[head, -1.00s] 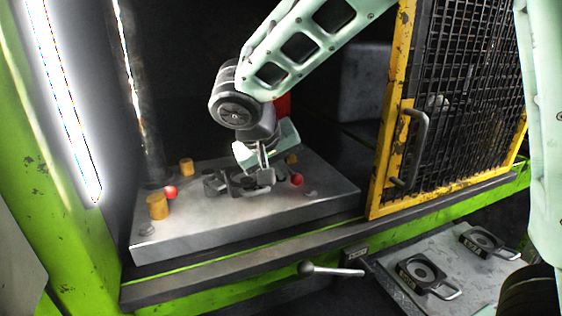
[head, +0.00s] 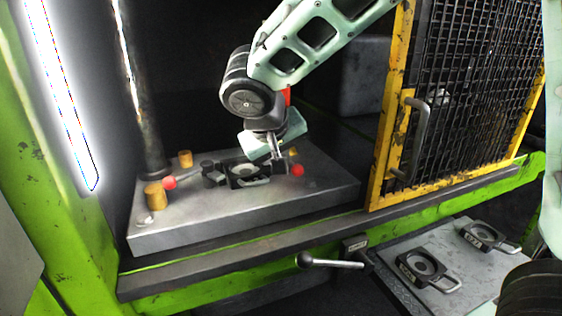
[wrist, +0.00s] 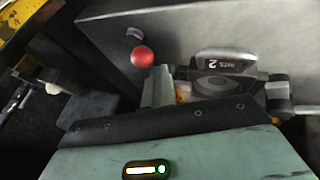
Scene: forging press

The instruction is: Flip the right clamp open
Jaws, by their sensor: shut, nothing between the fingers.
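The right clamp's red ball knob (head: 297,171) is beside my gripper (head: 278,164), on the right of the die (head: 236,182) on the grey bed. My gripper is shut and empty, pointing down between the die and the knob. In the wrist view the red knob (wrist: 142,57) is just left of the fingers (wrist: 157,87); I cannot tell whether they touch. The clamp's arm and pivot are mostly hidden by the fingers. The die, with its "2" plate (wrist: 226,64), shows to the right. The left clamp's red knob (head: 169,183) sits low at the left.
Brass posts (head: 155,196) stand on the left of the bed (head: 200,228). A yellow-framed mesh guard (head: 384,150) with a handle is on the right. A lever (head: 330,263) projects below the front edge. Two more dies (head: 425,268) lie on a plate at lower right.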

